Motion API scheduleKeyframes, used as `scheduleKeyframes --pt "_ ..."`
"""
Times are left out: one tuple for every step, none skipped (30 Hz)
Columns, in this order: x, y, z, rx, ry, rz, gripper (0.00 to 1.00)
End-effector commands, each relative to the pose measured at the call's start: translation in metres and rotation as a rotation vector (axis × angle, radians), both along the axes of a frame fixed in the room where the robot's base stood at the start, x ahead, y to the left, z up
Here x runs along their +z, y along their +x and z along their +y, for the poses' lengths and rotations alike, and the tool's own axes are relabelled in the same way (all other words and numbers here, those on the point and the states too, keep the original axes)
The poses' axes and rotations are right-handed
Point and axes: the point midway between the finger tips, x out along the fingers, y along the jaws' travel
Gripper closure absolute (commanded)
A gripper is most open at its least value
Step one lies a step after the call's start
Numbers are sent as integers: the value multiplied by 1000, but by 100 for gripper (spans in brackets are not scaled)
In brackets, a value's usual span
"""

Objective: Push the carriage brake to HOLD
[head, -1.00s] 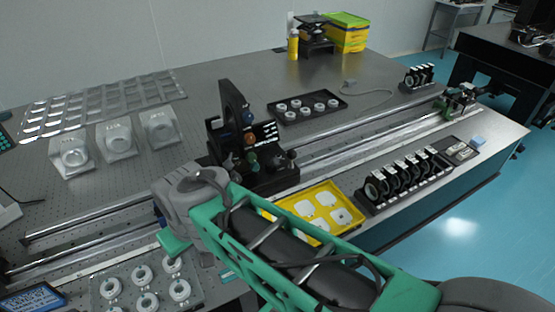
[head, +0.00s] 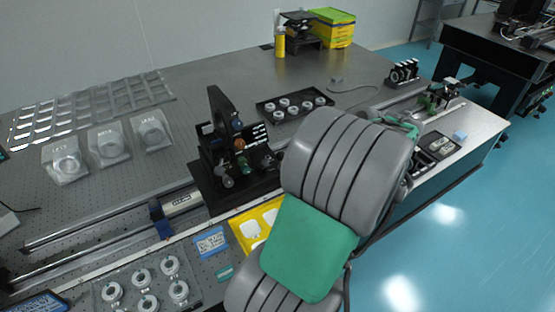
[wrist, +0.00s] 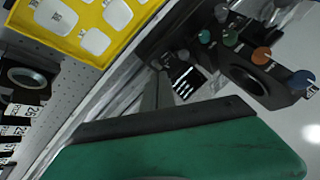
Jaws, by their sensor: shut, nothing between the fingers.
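The carriage (head: 232,182) is a black block with an upright ring plate and several coloured knobs, sitting across the rails in the head view. In the wrist view the carriage (wrist: 205,45) is at the upper right, with blue, green and orange knobs. I cannot make out which part is its brake or read a HOLD mark. My gripper (wrist: 165,122) shows as a green body with a dark edge across the bottom of the wrist view. It is shut and empty, apart from the carriage. In the head view my arm hides much of the area right of the carriage.
A yellow tray (head: 245,232) with white pieces lies in front of the carriage, partly behind my arm. Lens holders (wrist: 25,80) stand at left in the wrist view. A blue clamp (head: 160,222) sits on the rail left of the carriage. A black tray of rings (head: 295,106) lies behind.

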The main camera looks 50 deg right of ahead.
Motion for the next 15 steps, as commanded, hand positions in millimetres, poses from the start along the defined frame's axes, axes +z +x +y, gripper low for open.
scheduleKeyframes --pt "1 -3 -3 -6 1 -6 100" --pt "1 -3 -3 -7 0 -7 100" --pt "1 -3 -3 -6 -1 -7 100" --pt "1 -3 -3 -5 0 -6 100" --pt "0 -3 -3 -5 0 -6 100" --pt "0 -3 -3 -5 0 -6 100" --pt "0 -3 -3 -6 -1 -6 100" --pt "0 -3 -3 -6 -1 -6 100" --pt "0 -2 -2 -5 0 -5 100" --pt "-1 -2 -2 -5 0 -6 100" --pt "-2 -1 -2 -4 1 -5 100" --pt "-4 1 -2 -4 1 -5 100" --pt "-6 4 -2 -5 2 -5 100" --pt "-9 6 -2 -5 2 -6 100" --pt "-14 11 -2 -3 3 -5 100"
